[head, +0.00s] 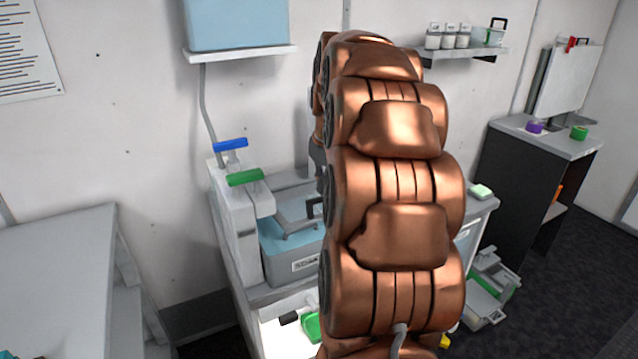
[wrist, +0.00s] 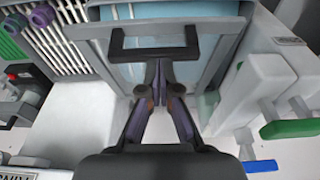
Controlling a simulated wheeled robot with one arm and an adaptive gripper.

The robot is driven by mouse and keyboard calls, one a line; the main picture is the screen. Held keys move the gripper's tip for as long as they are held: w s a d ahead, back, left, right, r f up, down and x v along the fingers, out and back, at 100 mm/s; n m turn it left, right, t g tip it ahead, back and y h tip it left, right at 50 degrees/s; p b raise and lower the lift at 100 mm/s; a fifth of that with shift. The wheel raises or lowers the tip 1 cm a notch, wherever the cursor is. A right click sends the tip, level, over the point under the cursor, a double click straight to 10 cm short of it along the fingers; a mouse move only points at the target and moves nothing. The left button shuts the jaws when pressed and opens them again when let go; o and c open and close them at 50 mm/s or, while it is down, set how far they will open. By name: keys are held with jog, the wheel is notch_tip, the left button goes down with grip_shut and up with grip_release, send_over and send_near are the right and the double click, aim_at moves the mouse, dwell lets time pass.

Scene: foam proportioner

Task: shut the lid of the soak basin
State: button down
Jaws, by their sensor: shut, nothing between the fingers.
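The soak basin (head: 282,262) is a light blue box with a label on its front, standing on the grey bench left of my arm in the head view. My arm hides its right side. In the wrist view a grey-framed light blue panel, seemingly the lid (wrist: 215,62), has a dark bar handle (wrist: 155,51). My gripper (wrist: 160,78) is shut and empty, its fingertips close to the handle's open side; contact is unclear. In the head view my gripper is hidden behind my arm. I cannot tell exactly how far the lid stands open.
A blue lever (head: 230,145) and a green lever (head: 246,177) stand on a grey housing beside the basin. The green lever also shows at the right of the wrist view (wrist: 290,128). A white rack (wrist: 62,45) is at the left there. A wall shelf (head: 240,54) holds a blue tank.

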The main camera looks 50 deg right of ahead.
notch_tip(320, 180, down, 7)
jog(key=s+a+t+b, duration=0.1)
jog(key=s+t+b, duration=0.1)
jog(key=b, duration=0.5)
jog(key=shift+s+t+h+b, duration=0.4)
jog(key=shift+t, duration=0.1)
jog(key=w+r+v, duration=0.1)
jog(key=w+v, duration=0.1)
jog(key=v, duration=1.2)
jog(key=shift+d+b, duration=0.3)
jog(key=shift+b, duration=0.15)
